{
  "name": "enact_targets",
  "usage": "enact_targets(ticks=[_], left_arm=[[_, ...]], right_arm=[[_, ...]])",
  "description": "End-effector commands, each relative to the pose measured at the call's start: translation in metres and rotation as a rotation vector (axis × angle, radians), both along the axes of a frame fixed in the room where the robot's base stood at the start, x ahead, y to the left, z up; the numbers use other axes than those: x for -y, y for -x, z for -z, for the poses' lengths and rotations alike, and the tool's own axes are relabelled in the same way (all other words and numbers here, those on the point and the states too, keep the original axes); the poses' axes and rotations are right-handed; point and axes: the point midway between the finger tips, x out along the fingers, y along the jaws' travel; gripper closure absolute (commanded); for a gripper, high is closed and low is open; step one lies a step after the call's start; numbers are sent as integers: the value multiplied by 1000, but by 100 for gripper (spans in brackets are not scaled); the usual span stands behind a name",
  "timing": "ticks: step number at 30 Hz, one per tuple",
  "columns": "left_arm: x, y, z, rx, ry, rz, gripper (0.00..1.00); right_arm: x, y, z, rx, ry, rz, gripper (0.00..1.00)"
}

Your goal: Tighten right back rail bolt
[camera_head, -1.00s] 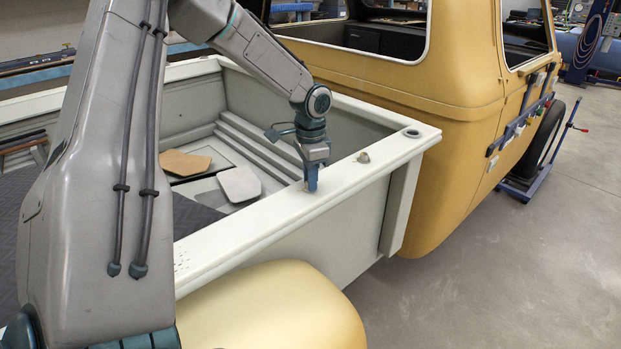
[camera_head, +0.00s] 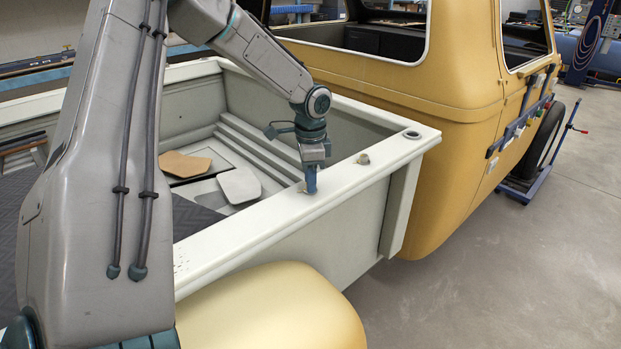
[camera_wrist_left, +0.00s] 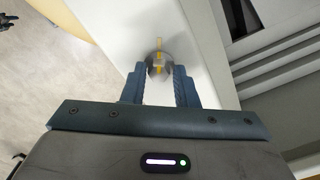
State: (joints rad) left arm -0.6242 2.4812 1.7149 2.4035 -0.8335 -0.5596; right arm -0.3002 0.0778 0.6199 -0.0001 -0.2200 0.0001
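The cream bed rail (camera_head: 262,222) runs diagonally along the truck bed's near side. My left gripper (camera_head: 310,187) points straight down onto the rail top. In the left wrist view, a round metal bolt head (camera_wrist_left: 157,67) with yellow marking sits between the fingertips of my left gripper (camera_wrist_left: 160,72). The fingers lie along both sides of it and the head fills the gap. This bolt is hidden behind the fingers in the head view. Another bolt (camera_head: 363,159) stands on the rail further toward the cab, apart from the gripper. My right gripper is not in view.
The yellow cab (camera_head: 455,110) rises beyond the rail's end, near a round hole (camera_head: 412,134). The yellow fender (camera_head: 275,312) bulges out below the rail. A tan pad (camera_head: 184,164) and a grey pad (camera_head: 240,185) lie in the bed.

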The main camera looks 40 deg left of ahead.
Motion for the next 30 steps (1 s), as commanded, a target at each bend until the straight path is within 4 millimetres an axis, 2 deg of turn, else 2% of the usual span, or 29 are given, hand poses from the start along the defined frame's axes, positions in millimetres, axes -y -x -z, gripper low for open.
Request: enact_targets(ticks=[2,10,14,17,25,30], left_arm=[[0,0,0,0,0,0,59],[0,1,0,-1,2,-1,59],[0,0,-7,-1,1,-1,59],[0,0,-21,3,0,-1,59],[0,0,-76,4,0,-2,59],[0,0,-99,1,0,-2,59]], right_arm=[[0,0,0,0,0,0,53],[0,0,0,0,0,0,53],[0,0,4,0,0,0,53],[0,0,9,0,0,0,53],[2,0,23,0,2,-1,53],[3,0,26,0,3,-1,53]])
